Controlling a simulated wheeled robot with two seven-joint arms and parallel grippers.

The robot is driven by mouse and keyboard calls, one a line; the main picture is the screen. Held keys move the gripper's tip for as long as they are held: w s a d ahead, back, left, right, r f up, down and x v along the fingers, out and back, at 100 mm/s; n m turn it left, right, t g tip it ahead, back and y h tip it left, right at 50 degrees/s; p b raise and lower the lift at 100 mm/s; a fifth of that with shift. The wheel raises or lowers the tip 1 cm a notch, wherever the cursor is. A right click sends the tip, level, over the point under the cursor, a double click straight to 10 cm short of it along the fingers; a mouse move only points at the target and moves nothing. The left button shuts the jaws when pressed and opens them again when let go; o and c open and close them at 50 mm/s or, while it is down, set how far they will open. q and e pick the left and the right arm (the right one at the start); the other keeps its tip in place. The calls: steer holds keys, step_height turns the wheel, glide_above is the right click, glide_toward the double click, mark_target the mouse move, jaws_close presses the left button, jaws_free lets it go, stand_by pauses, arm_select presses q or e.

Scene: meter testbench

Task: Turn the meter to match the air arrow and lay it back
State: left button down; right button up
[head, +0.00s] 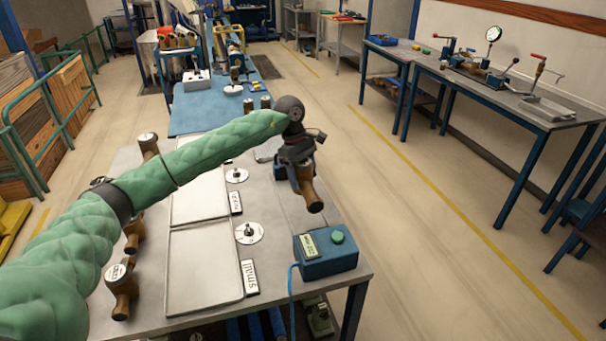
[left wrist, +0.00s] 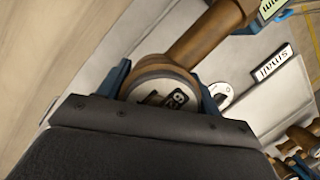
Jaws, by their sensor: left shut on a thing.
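My left gripper (head: 297,158) is shut on a brass meter (head: 308,188) above the right edge of the grey bench. The meter's brass pipe end hangs down to the lower right. In the left wrist view the meter's round face (left wrist: 165,98) with a small dark display sits between the blue fingers, and its brass pipe (left wrist: 205,38) points to the upper right. I cannot make out an air arrow. My right gripper is not in view.
A blue box (head: 325,257) with a green button stands on the bench's front right corner. Two pale trays (head: 205,268) and small round fixtures (head: 248,233) lie left of it. Other brass meters (head: 122,285) line the left edge. A yellow-lined aisle is clear on the right.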

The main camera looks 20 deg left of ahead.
arm_select(q)
steer(key=shift+f, duration=2.2)
steer(key=shift+b, duration=0.55)
steer(key=shift+s+d+r+b, duration=0.1)
steer(key=shift+d+b, duration=0.05)
steer(key=shift+b, duration=0.35)
steer(key=shift+f+b, duration=1.6)
steer(key=shift+b, duration=0.15)
stand_by(1.0)
steer(key=shift+c, duration=1.1)
jaws_free()
steer(key=shift+o, duration=1.1)
steer(key=shift+f, duration=0.2)
